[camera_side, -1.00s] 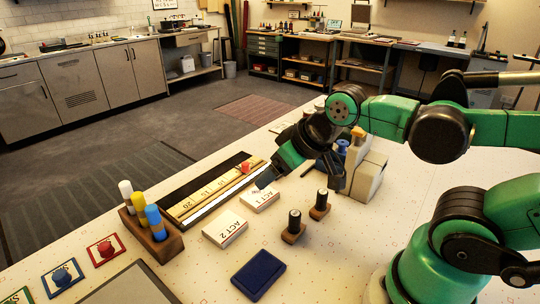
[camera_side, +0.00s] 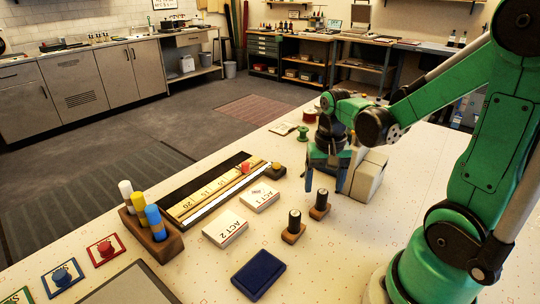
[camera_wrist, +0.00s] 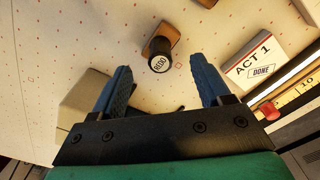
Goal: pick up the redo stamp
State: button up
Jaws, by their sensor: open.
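The redo stamp (camera_wrist: 160,56) has a black round grip with a white REDO label and a wooden base, and shows between my fingers in the wrist view. By position it seems to be the right one of two upright stamps in the side view (camera_side: 321,202); its label is unreadable there. My gripper (camera_side: 323,184) points down behind and above that stamp. In the wrist view my gripper (camera_wrist: 162,68) has its two blue fingers wide apart, with nothing held.
Another stamp (camera_side: 294,224) stands just left and nearer. The ACT 1 (camera_side: 260,197) and ACT 2 (camera_side: 225,229) cards lie to the left. A beige block (camera_side: 368,176) stands close right of my gripper. A blue pad (camera_side: 259,274) lies in front.

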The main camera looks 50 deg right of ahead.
aim_at(323, 192)
jog(key=shift+f, duration=2.2)
grip_shut()
